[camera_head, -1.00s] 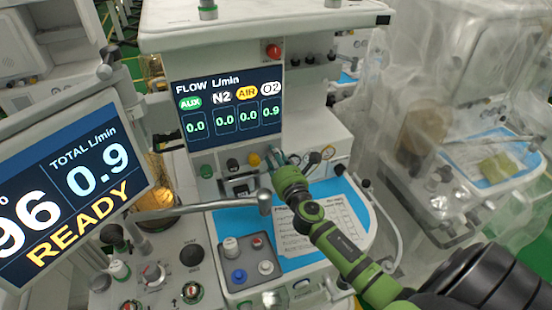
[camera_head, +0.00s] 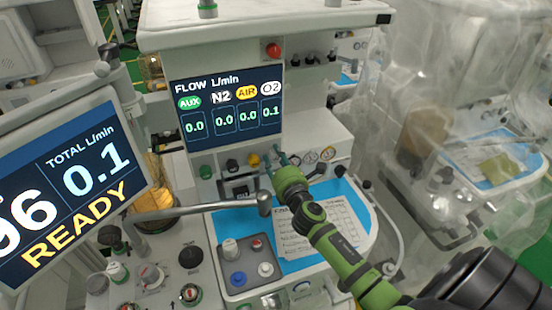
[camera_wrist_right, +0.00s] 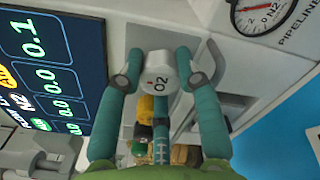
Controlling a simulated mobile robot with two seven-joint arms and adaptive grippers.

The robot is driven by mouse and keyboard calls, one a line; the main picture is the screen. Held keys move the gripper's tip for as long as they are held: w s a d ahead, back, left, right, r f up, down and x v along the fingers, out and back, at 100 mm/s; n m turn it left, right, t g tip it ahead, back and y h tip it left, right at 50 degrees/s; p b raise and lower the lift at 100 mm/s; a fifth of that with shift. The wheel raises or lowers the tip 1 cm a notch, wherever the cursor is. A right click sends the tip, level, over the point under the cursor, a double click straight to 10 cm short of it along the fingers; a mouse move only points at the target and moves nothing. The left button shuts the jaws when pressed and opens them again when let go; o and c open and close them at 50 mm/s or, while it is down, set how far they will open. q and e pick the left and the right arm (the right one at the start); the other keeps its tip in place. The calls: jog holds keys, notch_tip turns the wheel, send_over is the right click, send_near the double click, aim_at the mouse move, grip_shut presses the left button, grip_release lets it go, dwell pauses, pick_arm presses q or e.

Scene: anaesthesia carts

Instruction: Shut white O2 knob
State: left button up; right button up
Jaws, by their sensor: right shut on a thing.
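The white O2 knob (camera_wrist_right: 158,75) sits between the two teal fingertips of my right gripper (camera_wrist_right: 153,72) in the right wrist view. The fingertips press on it from both sides, and its O2 label is tilted. In the head view my right gripper (camera_head: 277,158) reaches the row of knobs under the flow screen (camera_head: 229,107) and mostly hides the O2 knob. The O2 field on that screen reads 0.1, and the others read 0.0. My left gripper is not in view.
The yellow (camera_head: 253,159), black (camera_head: 232,165) and green (camera_head: 206,171) knobs stand left of the gripper. A grey bar (camera_head: 200,208) crosses in front below. The monitor (camera_head: 68,190) at left reads total 0.1. A pipeline gauge (camera_wrist_right: 262,12) sits close by in the wrist view.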

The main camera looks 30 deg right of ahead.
jog(key=o, duration=0.9)
jog(key=shift+w, duration=0.1)
jog(key=v, duration=1.2)
jog(key=shift+f, duration=0.1)
